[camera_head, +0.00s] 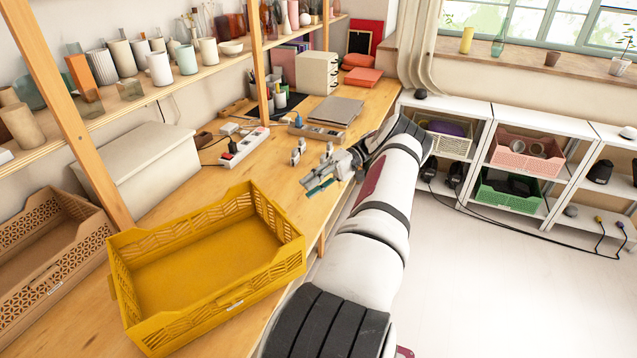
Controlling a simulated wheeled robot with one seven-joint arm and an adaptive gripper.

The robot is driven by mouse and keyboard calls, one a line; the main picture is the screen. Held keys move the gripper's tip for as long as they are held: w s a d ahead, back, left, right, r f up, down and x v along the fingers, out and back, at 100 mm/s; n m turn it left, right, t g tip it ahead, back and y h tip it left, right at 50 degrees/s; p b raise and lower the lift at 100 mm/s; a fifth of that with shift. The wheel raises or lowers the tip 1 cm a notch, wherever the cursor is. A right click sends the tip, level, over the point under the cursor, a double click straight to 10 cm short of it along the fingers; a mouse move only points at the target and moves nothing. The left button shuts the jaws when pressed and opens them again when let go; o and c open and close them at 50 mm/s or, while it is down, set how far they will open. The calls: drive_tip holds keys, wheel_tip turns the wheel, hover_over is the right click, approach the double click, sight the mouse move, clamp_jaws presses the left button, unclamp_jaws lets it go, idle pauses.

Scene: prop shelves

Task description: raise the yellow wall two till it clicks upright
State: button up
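The yellow crate (222,302) stands on the wooden table at the front left, with lattice side walls and a solid floor. Its far wall (180,228), right wall (278,228) and near wall (230,305) look upright. No mark shows which wall is number two, and I cannot tell whether any wall is clicked in. My gripper (312,184) is over the table beyond the crate's right corner, apart from it. It holds nothing that I can see. Its fingers are too small to judge the opening.
A brown crate (48,268) stands close to the left of the yellow one. A shelf post (75,120) rises behind it. A white power strip (243,147) and a grey box (140,165) lie farther back. Bare table lies between crate and gripper.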

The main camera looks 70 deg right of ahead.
drive_tip(key=shift+v, duration=1.15)
